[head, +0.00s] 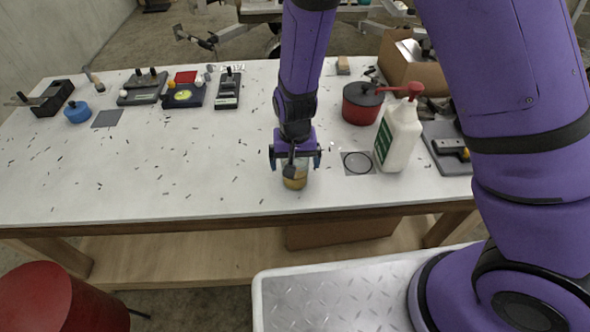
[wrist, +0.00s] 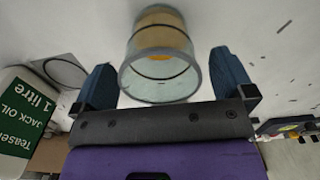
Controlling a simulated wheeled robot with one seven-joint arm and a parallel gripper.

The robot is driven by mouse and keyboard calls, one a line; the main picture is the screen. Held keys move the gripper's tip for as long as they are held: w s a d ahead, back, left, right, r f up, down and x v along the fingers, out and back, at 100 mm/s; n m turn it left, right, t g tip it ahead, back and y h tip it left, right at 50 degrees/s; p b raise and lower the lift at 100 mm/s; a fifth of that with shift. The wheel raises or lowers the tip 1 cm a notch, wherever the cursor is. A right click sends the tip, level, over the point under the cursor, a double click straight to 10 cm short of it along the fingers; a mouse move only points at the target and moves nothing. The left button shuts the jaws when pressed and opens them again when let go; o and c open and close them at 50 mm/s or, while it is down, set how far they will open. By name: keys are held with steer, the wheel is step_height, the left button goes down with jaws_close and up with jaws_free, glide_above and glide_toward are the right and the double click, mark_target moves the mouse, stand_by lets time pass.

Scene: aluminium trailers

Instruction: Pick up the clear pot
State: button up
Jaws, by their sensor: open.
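The clear pot (head: 295,178) is a small see-through cylinder with yellowish-brown contents, standing near the front edge of the white table (head: 215,180). In the wrist view the clear pot (wrist: 160,50) shows its round open rim facing the camera. My gripper (head: 295,160) is directly above and around the top of the pot in the head view, partly hiding it. In the wrist view my gripper's two dark fingers (wrist: 168,82) are open, one on each side of the pot, with gaps visible between them and the glass.
A white bottle with a red pump (head: 398,135) stands right of the pot, next to a dark square with a ring (head: 357,162). A red pot with a dark lid (head: 361,103) is behind. Tools and trays line the back. The table's left middle has only small scraps.

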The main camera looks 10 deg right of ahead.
steer(key=shift+f, duration=1.3)
steer(key=shift+c, duration=0.2)
steer(key=c, duration=1)
steer(key=shift+r, duration=0.15)
